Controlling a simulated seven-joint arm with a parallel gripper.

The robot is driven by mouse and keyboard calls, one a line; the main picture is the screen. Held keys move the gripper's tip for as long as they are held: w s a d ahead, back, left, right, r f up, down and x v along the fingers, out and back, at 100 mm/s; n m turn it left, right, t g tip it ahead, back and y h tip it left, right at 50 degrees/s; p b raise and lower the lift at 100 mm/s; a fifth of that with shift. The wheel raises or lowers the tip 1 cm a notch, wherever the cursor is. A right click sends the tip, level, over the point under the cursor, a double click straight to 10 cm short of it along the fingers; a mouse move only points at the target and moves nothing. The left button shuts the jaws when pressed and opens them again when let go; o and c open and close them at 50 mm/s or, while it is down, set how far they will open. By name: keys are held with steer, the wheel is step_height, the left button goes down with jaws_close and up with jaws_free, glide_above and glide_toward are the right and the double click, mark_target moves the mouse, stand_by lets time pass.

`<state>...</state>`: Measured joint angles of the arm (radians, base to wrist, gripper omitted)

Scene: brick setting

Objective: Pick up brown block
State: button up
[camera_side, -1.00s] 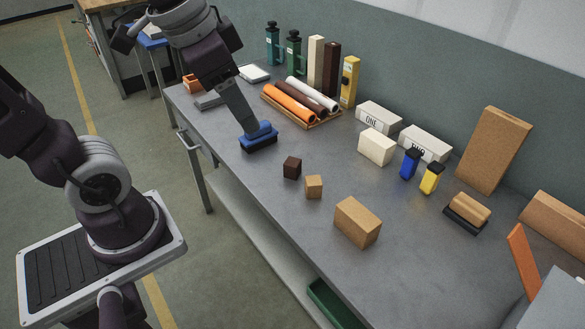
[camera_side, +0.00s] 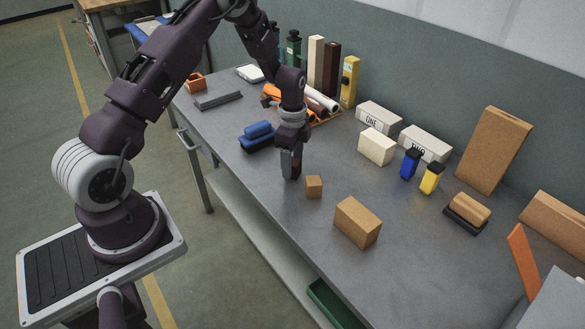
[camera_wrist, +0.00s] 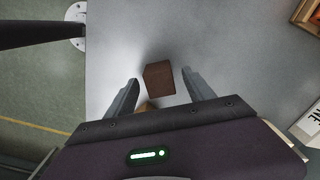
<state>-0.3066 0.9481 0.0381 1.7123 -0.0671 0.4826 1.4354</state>
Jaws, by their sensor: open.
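The brown block (camera_wrist: 160,79), a small dark cube, sits on the grey bench in the wrist view. My gripper (camera_wrist: 160,77) is open, with one finger to each side of the block in that view. I cannot tell whether the fingers touch the block.
A blue-handled brush (camera_side: 258,135) lies to the left. A tray of rolls (camera_side: 326,118) is behind.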

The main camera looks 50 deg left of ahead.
mark_target(293, 161)
steer(key=shift+f, duration=0.4)
jaws_close()
step_height(293, 161, up, 9)
steer(key=shift+r, duration=0.2)
steer(key=shift+r+m, duration=0.35)
steer(key=shift+m, duration=0.65)
steer(key=shift+r+m, duration=0.15)
steer(key=shift+m, duration=0.85)
steer(key=shift+f+m, duration=0.2)
steer(key=shift+m, duration=0.8)
step_height(293, 161, down, 10)
steer(key=shift+r, duration=0.15)
